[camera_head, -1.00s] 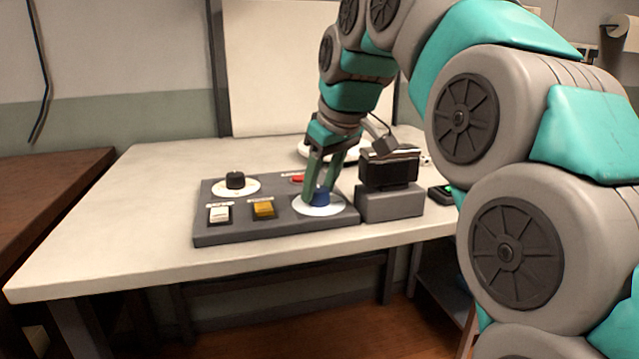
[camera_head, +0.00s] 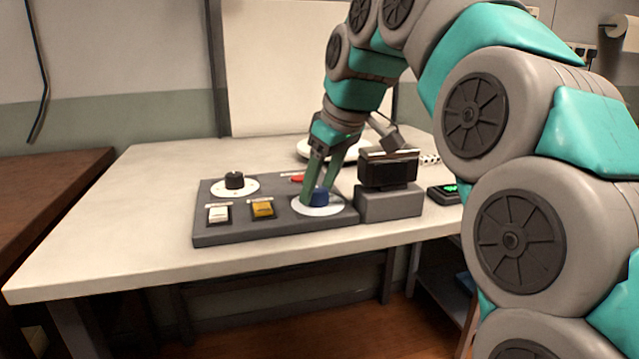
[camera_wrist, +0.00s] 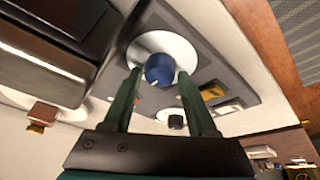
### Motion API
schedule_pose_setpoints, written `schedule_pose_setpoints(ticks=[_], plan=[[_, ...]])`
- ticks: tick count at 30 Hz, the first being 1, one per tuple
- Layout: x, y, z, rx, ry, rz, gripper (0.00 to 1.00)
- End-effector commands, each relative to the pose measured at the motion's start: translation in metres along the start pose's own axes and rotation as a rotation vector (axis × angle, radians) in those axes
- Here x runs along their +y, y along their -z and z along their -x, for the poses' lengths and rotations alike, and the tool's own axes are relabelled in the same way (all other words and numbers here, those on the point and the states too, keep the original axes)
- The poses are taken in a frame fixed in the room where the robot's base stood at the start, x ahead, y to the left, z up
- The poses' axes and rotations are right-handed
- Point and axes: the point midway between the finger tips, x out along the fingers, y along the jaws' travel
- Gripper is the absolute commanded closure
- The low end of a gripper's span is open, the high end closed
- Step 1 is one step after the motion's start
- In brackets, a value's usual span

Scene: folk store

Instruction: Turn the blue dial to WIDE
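The blue dial (camera_head: 320,197) sits on a white round plate (camera_head: 305,209) at the right end of the grey control panel (camera_head: 215,238). In the wrist view the blue dial (camera_wrist: 160,69) shows a small white mark on its edge. My gripper (camera_head: 318,188) points down at the dial from above. Its green fingers (camera_wrist: 159,74) are apart, one on each side of the dial, with a visible gap to it on both sides in the wrist view. Whether the tips reach below the dial's top is unclear. The WIDE label cannot be read.
The panel also holds a black knob (camera_head: 234,180), a white switch (camera_head: 219,214), a yellow switch (camera_head: 262,209) and a red button (camera_head: 297,179). A black device on a grey block (camera_head: 390,203) stands close to the right of the dial. The table's front left is clear.

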Motion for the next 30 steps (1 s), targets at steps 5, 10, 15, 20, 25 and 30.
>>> schedule_pose_setpoints(ticks=[5,10,15,20,25,30], plan=[[0.0,0.0,0.0,-0.001,0.001,0.0,0.24],[0.0,0.0,0.0,-0.001,0.001,-0.001,0.24],[0.0,0.0,0.004,0.0,0.001,-0.001,0.24],[0.001,0.001,0.019,0.002,-0.001,-0.001,0.24],[0.001,0.001,0.039,0.003,-0.001,-0.001,0.24],[0.001,0.0,0.058,-0.001,-0.002,-0.003,0.24]])
